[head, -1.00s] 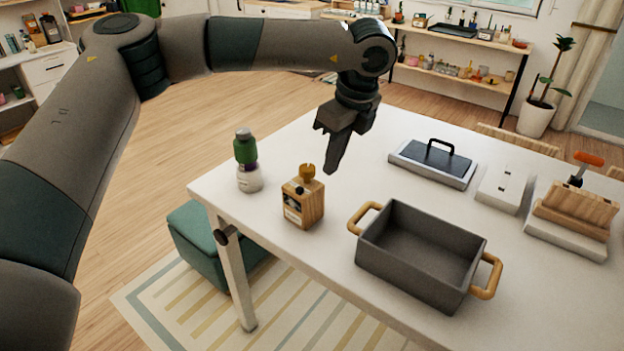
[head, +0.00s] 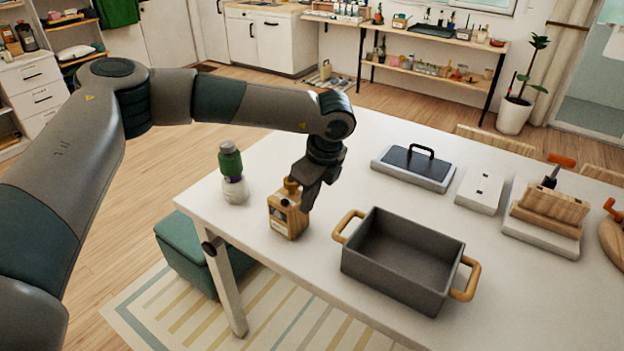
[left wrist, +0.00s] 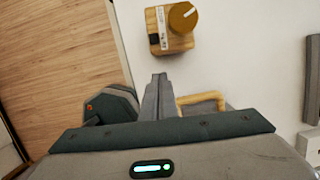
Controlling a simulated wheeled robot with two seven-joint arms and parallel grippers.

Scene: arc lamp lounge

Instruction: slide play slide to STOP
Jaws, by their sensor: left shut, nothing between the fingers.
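A small wooden box (head: 285,219) with a pale label on its front and a round yellow-brown knob (head: 291,187) on top stands on the white table. I cannot make out a slide marked play or STOP. My left gripper (head: 307,206) points down, shut and empty, just right of the box; it partly covers the box's right side. In the left wrist view the shut fingers (left wrist: 157,97) are below the box (left wrist: 173,42), with a gap of table between them; the knob (left wrist: 183,17) shows from above. My right gripper is not in view.
A grey pan (head: 402,260) with wooden handles stands right of the box, and a green-topped bottle (head: 233,175) left of it. Farther back are a dark-topped tray (head: 414,165), a white flat box (head: 481,190) and a wooden stand (head: 547,214).

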